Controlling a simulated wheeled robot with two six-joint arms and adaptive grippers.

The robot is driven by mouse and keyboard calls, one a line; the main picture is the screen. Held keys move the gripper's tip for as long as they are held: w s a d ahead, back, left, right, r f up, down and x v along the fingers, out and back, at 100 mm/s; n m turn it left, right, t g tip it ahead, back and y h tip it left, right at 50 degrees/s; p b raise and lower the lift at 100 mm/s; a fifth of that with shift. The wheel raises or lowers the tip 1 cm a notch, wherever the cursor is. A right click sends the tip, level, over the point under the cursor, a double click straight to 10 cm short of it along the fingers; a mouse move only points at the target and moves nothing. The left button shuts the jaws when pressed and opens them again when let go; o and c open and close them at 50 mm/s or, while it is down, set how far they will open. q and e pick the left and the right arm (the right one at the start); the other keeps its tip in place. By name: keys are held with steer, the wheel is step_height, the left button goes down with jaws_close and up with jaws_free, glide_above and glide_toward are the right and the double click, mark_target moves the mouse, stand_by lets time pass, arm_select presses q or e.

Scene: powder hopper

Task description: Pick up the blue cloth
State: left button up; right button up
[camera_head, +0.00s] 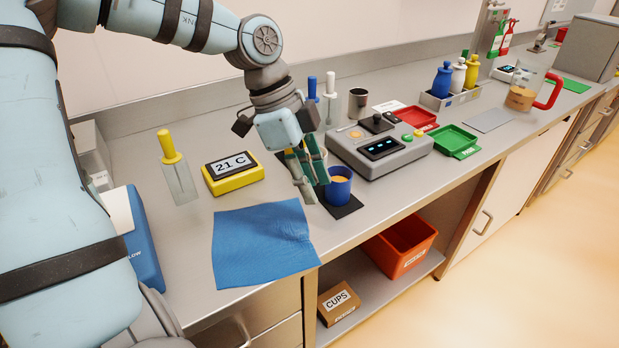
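The blue cloth (262,244) lies flat on the grey counter, its front edge at the counter's front edge. My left gripper (315,192) points down above the counter, beyond and to the right of the cloth, apart from it. Its fingers look parted, with nothing seen held between them. It is close beside a blue cup (339,189) with orange contents; whether it touches the cup is unclear. My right gripper is not in view.
A grey scale (379,149) is right of the gripper. A blue box (143,246) is at left. Below are an orange bin (401,247) and a cups carton (338,303).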

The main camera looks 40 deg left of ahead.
arm_select(q)
steer(key=o, duration=0.7)
